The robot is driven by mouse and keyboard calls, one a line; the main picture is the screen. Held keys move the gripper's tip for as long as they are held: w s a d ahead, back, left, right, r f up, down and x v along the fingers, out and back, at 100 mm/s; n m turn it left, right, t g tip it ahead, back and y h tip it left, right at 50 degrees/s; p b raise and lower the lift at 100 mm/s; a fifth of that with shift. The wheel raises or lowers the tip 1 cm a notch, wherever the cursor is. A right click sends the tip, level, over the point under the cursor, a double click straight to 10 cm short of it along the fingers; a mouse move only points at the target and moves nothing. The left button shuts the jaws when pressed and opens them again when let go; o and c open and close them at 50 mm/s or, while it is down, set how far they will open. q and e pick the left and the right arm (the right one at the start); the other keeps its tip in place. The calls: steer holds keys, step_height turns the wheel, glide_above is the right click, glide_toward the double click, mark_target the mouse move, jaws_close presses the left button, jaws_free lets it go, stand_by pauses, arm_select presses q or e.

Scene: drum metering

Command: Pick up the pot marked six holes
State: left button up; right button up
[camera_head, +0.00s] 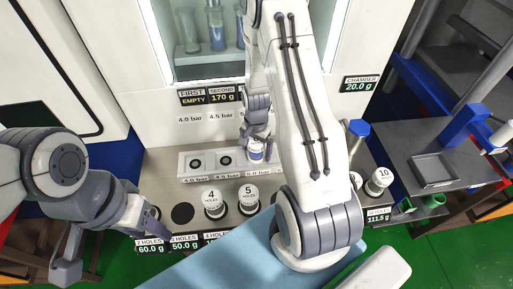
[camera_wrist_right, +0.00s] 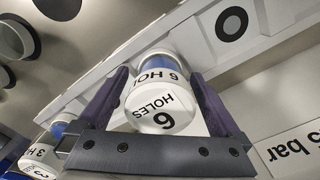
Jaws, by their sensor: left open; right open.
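The pot marked 6 holes (camera_wrist_right: 160,105) is white with a blue band and shows large in the right wrist view, between my right gripper's two fingers. My right gripper (camera_wrist_right: 160,102) is open around it; I cannot tell whether either finger touches it. My left gripper (camera_head: 105,240) is open and empty at the lower left, off the bench's front edge.
Pots marked 4 (camera_head: 212,203) and 5 (camera_head: 248,198) stand in the front row, beside an empty dark hole (camera_head: 182,213). A pot marked 10 (camera_head: 380,179) stands right of my right arm. A pot marked 3 (camera_wrist_right: 40,158) shows in the wrist view.

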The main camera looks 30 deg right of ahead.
jaws_close()
steer(key=shift+r, duration=0.15)
